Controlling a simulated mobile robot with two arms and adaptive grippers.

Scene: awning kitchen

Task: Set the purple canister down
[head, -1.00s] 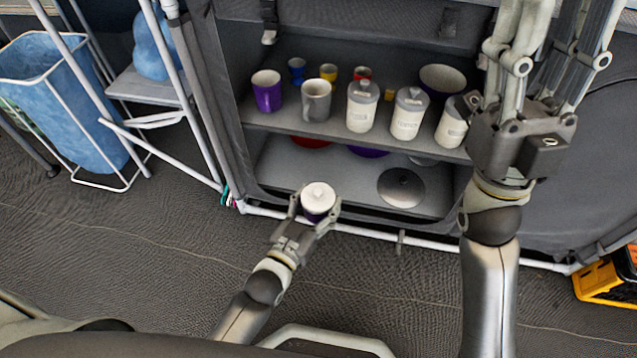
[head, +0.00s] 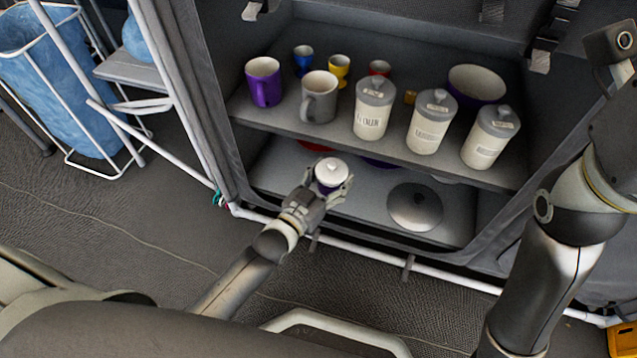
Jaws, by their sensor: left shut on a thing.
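The purple canister (head: 329,188) has a white lid with a small knob and shows mostly from above. My left gripper (head: 331,184) is shut on it, with a finger on each side. It holds the canister upright at the front of the lower shelf (head: 365,211). I cannot tell whether the canister's base touches the shelf. My right arm comes up along the right edge of the view, and its fingers are out of the picture.
The upper shelf (head: 290,126) holds a purple mug (head: 263,84), a grey mug (head: 318,99), several white canisters with grey lids and a bowl (head: 477,86). A round grey lid (head: 414,207) lies on the lower shelf. A white rail (head: 350,245) runs along the front.

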